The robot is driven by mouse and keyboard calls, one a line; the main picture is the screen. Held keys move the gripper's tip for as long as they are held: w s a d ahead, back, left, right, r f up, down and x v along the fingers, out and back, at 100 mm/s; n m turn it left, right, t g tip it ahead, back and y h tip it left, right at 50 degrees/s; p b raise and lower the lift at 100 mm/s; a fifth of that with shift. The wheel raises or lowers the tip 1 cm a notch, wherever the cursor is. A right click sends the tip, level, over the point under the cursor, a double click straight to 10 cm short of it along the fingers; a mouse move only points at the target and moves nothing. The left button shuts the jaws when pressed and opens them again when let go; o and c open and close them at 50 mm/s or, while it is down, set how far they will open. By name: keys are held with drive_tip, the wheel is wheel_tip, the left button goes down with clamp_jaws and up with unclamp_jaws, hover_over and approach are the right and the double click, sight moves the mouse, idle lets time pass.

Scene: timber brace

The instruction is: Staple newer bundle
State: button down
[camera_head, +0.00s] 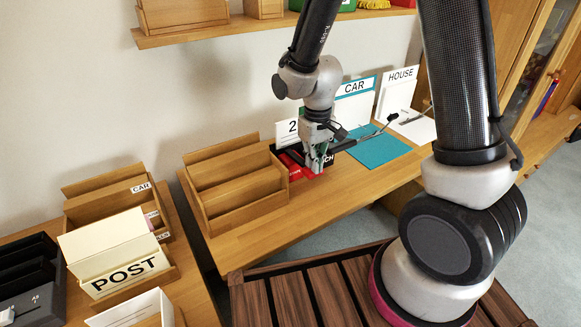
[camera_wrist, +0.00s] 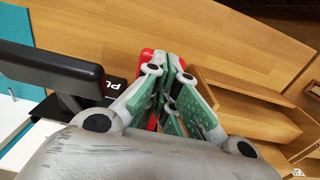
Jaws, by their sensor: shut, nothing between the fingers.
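My gripper (camera_head: 316,168) points down over the desk, its fingers closed together at a red object (camera_head: 293,168). This object also shows in the wrist view (camera_wrist: 147,62), just beyond the fingertips (camera_wrist: 172,68); it may be the stapler, but the fingers partly hide it. Nothing is held, and I cannot tell whether the fingers touch it. A teal bundle (camera_head: 378,148) lies flat in front of the CAR sign (camera_head: 354,98). A white bundle (camera_head: 417,129) lies in front of the HOUSE sign (camera_head: 398,90). No dates are readable, so I cannot tell which is newer.
A black long-handled punch (camera_wrist: 60,72) stands beside the gripper. An empty-looking wooden tiered tray (camera_head: 240,190) sits left of it. A white card with a "2" (camera_head: 289,131) stands behind. POST (camera_head: 130,275) and CAR (camera_head: 110,200) holders fill the left desk. Bare desk lies in front.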

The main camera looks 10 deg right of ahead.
wheel_tip(320, 180, up, 9)
idle(0.9)
drive_tip(key=shift+s, duration=0.1)
drive_tip(key=s+d+r+m+t, duration=0.3)
drive_tip(key=s+d+r+t, duration=0.1)
drive_tip(key=s+d+r, duration=1)
drive_tip(key=s+r, duration=0.1)
drive_tip(key=s, duration=0.2)
drive_tip(key=shift+s+d+r+m, duration=0.15)
drive_tip(key=shift+s+d+m, duration=0.1)
drive_tip(key=shift+s+m, duration=0.1)
